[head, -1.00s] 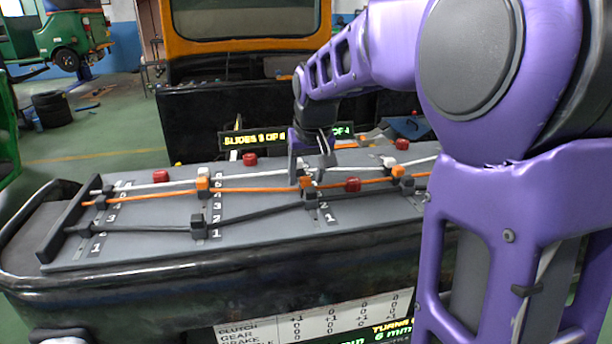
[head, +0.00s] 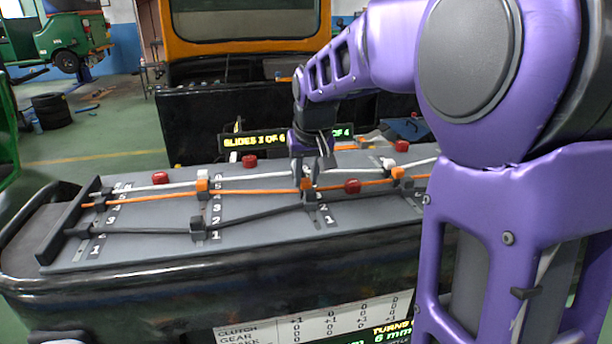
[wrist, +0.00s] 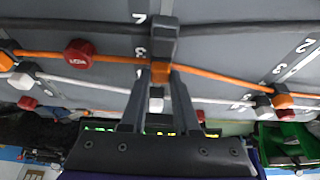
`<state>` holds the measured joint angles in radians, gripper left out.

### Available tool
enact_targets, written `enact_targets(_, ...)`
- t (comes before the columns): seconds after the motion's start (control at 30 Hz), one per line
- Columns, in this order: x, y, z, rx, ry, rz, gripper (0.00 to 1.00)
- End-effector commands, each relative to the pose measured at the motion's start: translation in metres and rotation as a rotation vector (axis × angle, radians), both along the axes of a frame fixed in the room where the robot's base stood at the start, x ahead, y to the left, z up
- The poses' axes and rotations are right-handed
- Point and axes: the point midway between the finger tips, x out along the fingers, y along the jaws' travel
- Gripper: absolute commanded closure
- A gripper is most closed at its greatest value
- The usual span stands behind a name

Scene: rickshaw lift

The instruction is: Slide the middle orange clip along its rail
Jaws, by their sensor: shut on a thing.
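The middle orange clip (head: 306,184) sits on the orange cable, on the rail in the middle of the sloping grey board (head: 262,222). My gripper (head: 308,175) reaches down to it from above and is shut on it. In the wrist view, my gripper's fingers (wrist: 160,70) stand on either side of the orange clip (wrist: 160,77), which shows only in part between them. A dark clip (head: 309,198) with the black cable sits on the same rail, close in front of the orange one.
Another orange clip (head: 203,186) is on the left rail and one (head: 398,173) on the right rail. Red knobs stand on the board, one (head: 352,186) close right of my gripper. A lit sign (head: 252,141) stands behind the board. White clips hold the rear cable.

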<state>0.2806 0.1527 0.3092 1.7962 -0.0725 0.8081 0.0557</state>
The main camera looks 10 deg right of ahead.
Motion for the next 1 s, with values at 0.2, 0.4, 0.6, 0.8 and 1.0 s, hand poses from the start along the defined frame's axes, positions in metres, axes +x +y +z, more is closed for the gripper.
enact_targets(0.2,0.0,0.0,0.0,0.0,0.0,0.0,1.0)
enact_targets(0.4,0.0,0.0,0.0,0.0,0.0,0.0,1.0)
enact_targets(0.6,0.0,0.0,0.0,0.0,0.0,0.0,1.0)
enact_targets(0.8,0.006,0.0,0.002,0.002,0.0,0.001,1.0)
enact_targets(1.0,0.032,0.0,0.003,0.002,0.001,0.001,1.0)
